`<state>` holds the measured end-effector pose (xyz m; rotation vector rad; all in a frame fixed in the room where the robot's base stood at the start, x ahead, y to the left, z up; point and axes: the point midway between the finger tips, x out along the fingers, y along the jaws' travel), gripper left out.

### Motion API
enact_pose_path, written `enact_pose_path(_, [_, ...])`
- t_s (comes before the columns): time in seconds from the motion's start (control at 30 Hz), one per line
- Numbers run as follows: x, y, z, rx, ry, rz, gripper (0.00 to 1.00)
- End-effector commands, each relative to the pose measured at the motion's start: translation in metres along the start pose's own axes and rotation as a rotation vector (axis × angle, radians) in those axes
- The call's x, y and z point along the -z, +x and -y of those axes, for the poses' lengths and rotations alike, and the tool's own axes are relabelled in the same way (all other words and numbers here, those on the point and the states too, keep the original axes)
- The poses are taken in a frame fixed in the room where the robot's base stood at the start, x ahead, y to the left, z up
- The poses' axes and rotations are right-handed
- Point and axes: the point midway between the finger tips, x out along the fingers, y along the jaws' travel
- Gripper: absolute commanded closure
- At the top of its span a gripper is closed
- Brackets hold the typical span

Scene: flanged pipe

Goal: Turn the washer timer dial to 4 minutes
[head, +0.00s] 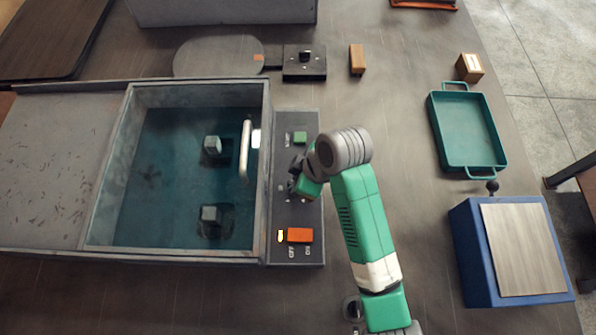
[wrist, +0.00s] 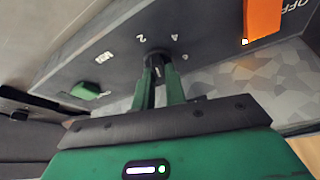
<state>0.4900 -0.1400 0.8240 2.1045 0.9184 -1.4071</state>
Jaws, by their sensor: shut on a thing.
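The washer's dark control panel (head: 306,222) runs along the right side of the washer tank (head: 118,170). The black timer dial (wrist: 156,58) sits on this panel, with a "2" and what looks like a "4" printed beyond it in the wrist view. My gripper (wrist: 160,72) is shut on the dial, one green finger on each side. A small light mark shows on the dial between the fingers, but I cannot tell which number it points to. In the head view my gripper (head: 295,183) reaches the middle of the panel, and my wrist mostly hides the dial.
A green button (head: 300,138) is at the panel's far end; an orange OFF/ON switch (head: 299,235) is at its near end. A teal tray (head: 466,132) and a blue box (head: 512,250) stand to the right.

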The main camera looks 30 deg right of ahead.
Motion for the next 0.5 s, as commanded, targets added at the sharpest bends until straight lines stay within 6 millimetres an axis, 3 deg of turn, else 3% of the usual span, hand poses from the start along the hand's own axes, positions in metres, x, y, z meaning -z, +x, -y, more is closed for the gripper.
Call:
enact_pose_path(0.03, [0.0045, -0.0078, 0.0027, -0.011, 0.04, -0.001, 1.0])
enact_pose_path(0.5, [0.0044, -0.0066, 0.0046, -0.175, 0.43, 0.001, 1.0])
